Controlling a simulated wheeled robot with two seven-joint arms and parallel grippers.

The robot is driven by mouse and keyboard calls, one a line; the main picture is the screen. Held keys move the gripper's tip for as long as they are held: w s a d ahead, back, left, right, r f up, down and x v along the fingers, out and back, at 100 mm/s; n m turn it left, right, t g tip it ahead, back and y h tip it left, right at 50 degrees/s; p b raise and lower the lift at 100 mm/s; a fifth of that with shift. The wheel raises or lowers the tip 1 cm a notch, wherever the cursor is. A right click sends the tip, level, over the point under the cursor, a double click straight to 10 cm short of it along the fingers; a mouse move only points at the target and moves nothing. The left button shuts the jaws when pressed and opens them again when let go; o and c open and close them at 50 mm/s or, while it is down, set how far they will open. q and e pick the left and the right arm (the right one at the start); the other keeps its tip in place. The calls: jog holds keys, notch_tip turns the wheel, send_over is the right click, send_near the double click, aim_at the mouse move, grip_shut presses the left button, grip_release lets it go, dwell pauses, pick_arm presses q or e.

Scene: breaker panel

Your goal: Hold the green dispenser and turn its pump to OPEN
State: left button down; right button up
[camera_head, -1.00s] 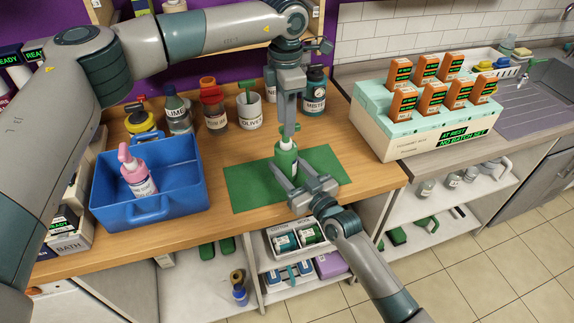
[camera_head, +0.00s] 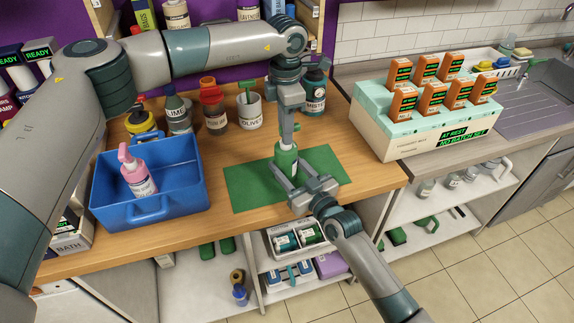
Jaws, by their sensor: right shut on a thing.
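The green dispenser (camera_head: 287,161) stands upright on the green mat (camera_head: 240,187) on the wooden counter. My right gripper (camera_head: 282,172) comes from the front and is shut around the dispenser's body. My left gripper (camera_head: 287,130) points straight down from above, with its fingertips at the dispenser's top. The pump is mostly hidden by those fingers, so I cannot tell its turn position or whether the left fingers grip it.
A blue tray (camera_head: 180,185) with a pink pump bottle (camera_head: 137,174) stands to the left. Several jars and bottles line the back, including an olive pot (camera_head: 249,109). A teal-topped box (camera_head: 425,138) with orange packs is at the right.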

pick_arm(q)
jog(key=shift+n, duration=1.7)
jog(key=shift+n, duration=0.7)
jog(key=shift+w+n, duration=0.1)
jog(key=shift+n, duration=2.7)
